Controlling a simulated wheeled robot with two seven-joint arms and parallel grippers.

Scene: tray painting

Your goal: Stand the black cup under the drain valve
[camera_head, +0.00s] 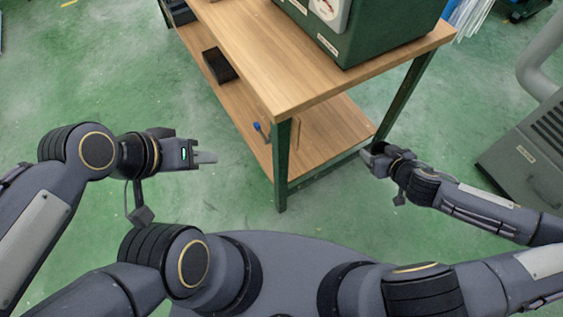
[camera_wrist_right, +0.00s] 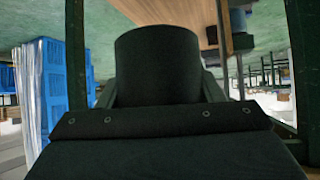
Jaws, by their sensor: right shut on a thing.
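The black cup (camera_wrist_right: 158,65) fills the middle of the right wrist view as a dark cylinder between the fingers of my right gripper. My right gripper (camera_head: 372,153) is shut on it, beside the bench's right end near the lower shelf. In the head view I cannot make the cup out clearly from the dark gripper. My left gripper (camera_head: 207,157) is empty, left of the bench; its fingers are seen edge-on, so I cannot tell if they are apart. No drain valve is clearly recognisable.
A wooden bench (camera_head: 290,90) with green legs carries a green machine (camera_head: 380,30) with a gauge. Its lower shelf (camera_head: 325,135) holds a black box (camera_head: 219,65) and a small blue-tipped thing (camera_head: 258,128). A grey cabinet (camera_head: 520,150) stands right. Blue crates (camera_wrist_right: 55,85) show in the wrist view.

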